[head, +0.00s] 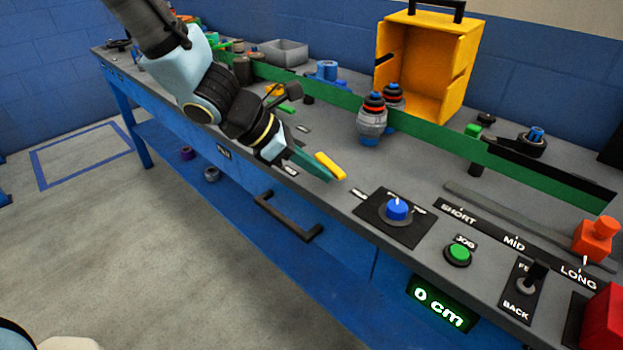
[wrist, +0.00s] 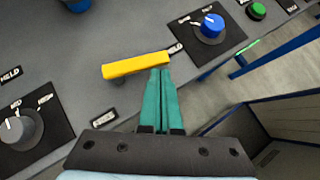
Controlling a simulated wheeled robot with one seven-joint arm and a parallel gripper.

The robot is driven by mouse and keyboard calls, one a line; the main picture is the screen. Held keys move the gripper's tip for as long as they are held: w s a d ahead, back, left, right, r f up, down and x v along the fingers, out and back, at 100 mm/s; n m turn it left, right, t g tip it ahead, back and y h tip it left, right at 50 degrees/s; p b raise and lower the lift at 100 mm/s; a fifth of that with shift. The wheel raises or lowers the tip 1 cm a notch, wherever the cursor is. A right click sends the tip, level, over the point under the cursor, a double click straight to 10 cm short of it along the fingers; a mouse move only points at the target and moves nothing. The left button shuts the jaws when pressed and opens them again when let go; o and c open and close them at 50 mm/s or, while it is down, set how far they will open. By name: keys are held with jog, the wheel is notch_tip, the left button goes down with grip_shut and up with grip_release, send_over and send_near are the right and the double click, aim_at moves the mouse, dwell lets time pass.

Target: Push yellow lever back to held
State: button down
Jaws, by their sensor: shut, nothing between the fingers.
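The yellow lever (head: 330,165) lies along the front part of the grey bench top in the head view. It also shows as a yellow bar in the wrist view (wrist: 136,65), lying nearly crosswise. My gripper (head: 328,178) has its teal fingers shut together and empty. In the wrist view the fingertips (wrist: 160,72) are at the lever's lower side, near its right end; I cannot tell whether they touch it. A HELD label (wrist: 10,76) is on the bench left of the lever. A small label (wrist: 176,48), too small to read, is by the lever's right end.
A blue knob (head: 397,209) and a green JOG button (head: 458,254) are right of the lever. A grey knob (wrist: 17,129) is at left in the wrist view. A green rail (head: 435,140), stacked grey parts (head: 372,121) and a yellow box (head: 462,75) stand behind.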

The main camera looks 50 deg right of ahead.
jog(key=shift+w, duration=0.15)
jog(key=shift+w+d+p, duration=0.5)
dwell(0.3)
jog(key=shift+w+a, duration=0.1)
jog(key=shift+a, duration=0.05)
